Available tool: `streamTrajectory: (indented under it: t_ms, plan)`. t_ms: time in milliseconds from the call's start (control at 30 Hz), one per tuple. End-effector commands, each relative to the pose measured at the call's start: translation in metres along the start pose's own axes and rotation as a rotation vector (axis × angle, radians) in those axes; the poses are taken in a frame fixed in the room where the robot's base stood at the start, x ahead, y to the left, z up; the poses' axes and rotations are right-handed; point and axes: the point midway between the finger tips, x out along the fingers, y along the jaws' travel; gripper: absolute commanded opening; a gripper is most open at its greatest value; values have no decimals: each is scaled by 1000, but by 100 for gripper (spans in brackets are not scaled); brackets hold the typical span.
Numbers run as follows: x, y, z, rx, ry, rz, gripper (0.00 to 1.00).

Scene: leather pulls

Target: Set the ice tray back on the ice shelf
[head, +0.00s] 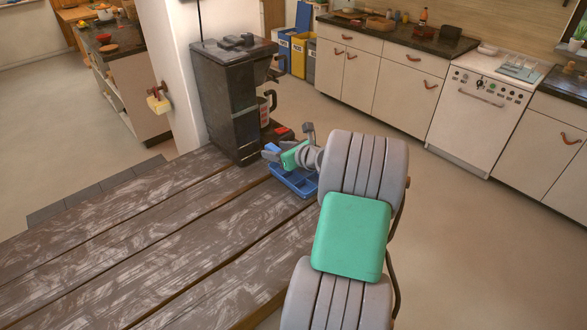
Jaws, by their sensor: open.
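A blue tray with compartments, the likely ice tray (295,184), sits at the far right end of the wooden table, in front of the black machine. My gripper (270,152) is open just above the tray's back left part. It points left, and its arm reaches in from the right. The gripper and wrist cover part of the tray. I cannot tell whether the fingers touch it. I cannot make out an ice shelf in this view.
The black machine (222,90) with a glass jug (265,108) stands close behind the gripper. The slatted wooden table (150,235) is clear to the left.

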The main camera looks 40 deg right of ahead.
Motion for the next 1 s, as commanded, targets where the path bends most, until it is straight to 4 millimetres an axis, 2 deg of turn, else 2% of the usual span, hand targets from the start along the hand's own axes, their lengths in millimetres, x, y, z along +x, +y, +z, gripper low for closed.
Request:
streamTrajectory:
  t_ms: [233, 867, 1000]
  plan:
    - [5, 0, -1, 0, 1, -1, 53]
    - [4, 0, -1, -1, 2, 0, 1]
    - [4, 0, -1, -1, 2, 0, 0]
